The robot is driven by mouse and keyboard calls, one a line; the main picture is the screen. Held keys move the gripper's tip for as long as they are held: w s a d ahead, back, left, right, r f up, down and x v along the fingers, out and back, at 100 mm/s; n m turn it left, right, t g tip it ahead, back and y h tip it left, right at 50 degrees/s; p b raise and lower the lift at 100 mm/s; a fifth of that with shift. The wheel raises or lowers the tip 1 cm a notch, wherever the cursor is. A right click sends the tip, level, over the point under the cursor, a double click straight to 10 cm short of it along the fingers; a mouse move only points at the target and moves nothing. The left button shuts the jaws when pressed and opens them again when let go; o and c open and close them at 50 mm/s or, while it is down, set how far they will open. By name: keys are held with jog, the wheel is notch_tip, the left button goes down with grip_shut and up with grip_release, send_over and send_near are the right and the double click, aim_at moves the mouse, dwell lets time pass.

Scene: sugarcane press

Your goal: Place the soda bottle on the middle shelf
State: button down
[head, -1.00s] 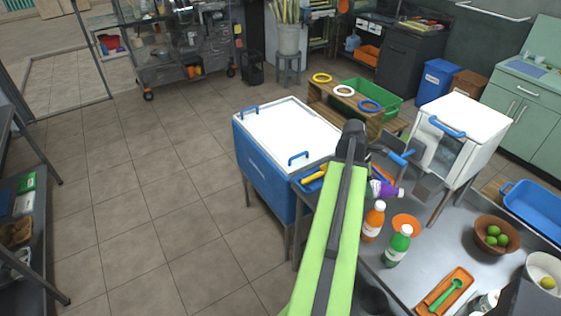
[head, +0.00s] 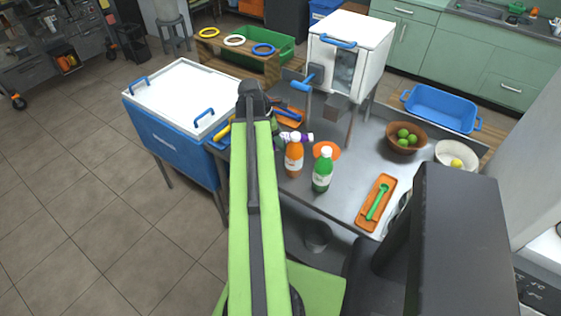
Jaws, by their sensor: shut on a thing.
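A purple bottle with a white cap (head: 296,137) shows to the right of my arm, tilted to near horizontal. My gripper (head: 278,130) is mostly hidden behind my green arm link, and only a little dark part shows at the bottle's left end. It appears shut on this bottle, at the left side of the steel table. An orange bottle (head: 294,158) and a green bottle (head: 322,172) stand upright on the table just in front of it. I cannot tell from their labels which is the soda. No shelf is clearly identifiable as the middle shelf.
Floor at left is clear.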

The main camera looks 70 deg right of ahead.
jog(key=shift+f, duration=0.4)
notch_tip(320, 180, down, 5)
jog(key=b, duration=0.4)
jog(key=shift+r+b, duration=0.1)
jog(key=shift+b, duration=0.2)
jog(key=shift+r, duration=0.2)
jog(key=shift+f, duration=0.15)
jog(key=c, duration=0.8)
grip_release()
jog(key=shift+r+p, duration=0.55)
jog(key=shift+p, duration=0.05)
jog(key=p+v, duration=1)
jog(key=v, duration=0.1)
jog(key=shift+w+a+r+p, duration=0.15)
jog(key=shift+r+p, duration=0.1)
jog(key=shift+p, duration=0.05)
jog(key=shift+f, duration=0.1)
